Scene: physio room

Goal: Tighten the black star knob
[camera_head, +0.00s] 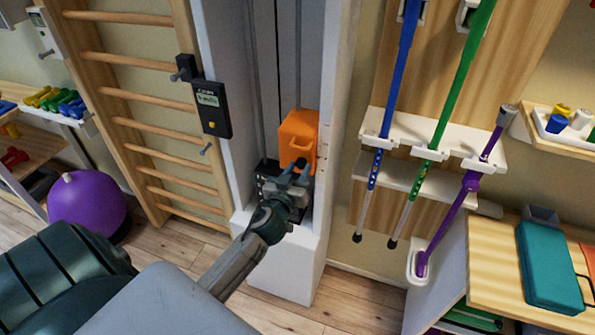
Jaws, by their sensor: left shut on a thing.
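An orange block (297,132) sits on upright rails inside a white column (336,75). The black star knob (301,162) shows as a small dark shape at the lower front of the orange block, mostly hidden by my gripper. My left gripper (296,172) reaches up from below and is shut on the knob. The knob's star shape and how far it is screwed in cannot be made out. My right gripper is not in view.
A black box with a small display (210,109) is fixed to the column's left side, beside wooden wall bars (126,60). Poles and crutches, including a purple one (453,215), hang at the right. A purple ball (88,203) lies at the left. Some wooden floor (365,303) is clear.

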